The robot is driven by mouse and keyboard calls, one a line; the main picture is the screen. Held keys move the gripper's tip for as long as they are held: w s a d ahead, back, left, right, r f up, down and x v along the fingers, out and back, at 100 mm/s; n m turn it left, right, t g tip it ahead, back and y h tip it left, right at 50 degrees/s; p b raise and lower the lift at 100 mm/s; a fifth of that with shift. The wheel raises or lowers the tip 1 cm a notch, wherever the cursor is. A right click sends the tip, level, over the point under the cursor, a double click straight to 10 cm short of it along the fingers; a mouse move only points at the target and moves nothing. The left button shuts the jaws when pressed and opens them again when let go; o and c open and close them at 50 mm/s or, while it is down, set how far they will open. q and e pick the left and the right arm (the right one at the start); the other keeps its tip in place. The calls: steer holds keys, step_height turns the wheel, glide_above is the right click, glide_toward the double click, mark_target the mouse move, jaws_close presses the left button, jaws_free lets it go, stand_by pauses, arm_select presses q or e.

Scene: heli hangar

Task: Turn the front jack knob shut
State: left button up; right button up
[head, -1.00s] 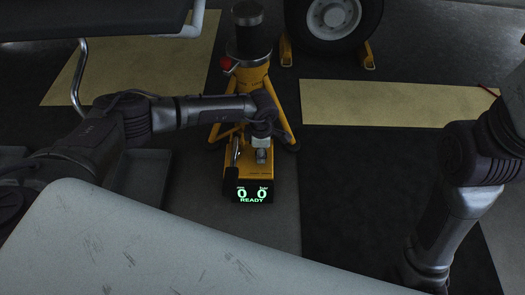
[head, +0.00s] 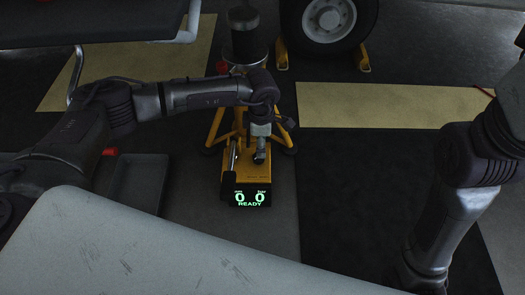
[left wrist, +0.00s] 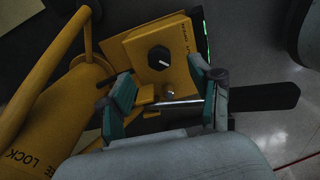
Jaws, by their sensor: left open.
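The front jack is a yellow tripod (head: 214,124) with a dark column, partly hidden by my left arm. At its foot is a yellow pump box (head: 239,183) with a lit display (head: 250,199) reading 0, 0 and READY. In the left wrist view, the black round knob (left wrist: 159,59) with a white pointer mark sits on the box's yellow face. My left gripper (left wrist: 161,82) is open, its teal-padded fingers on either side below the knob, apart from it. In the head view, the left gripper (head: 260,154) is over the box, and the knob cannot be made out. My right gripper is out of view.
A metal rod with a black handle (left wrist: 274,95) crosses behind the left fingers. A wheel (head: 329,20) with yellow chocks stands behind the jack. A grey tray (head: 139,184) lies left of the box. Dark floor to the box's right is clear.

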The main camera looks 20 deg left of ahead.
arm_select(q)
steer(key=shift+d+r, duration=0.1)
steer(key=shift+r, duration=1.95)
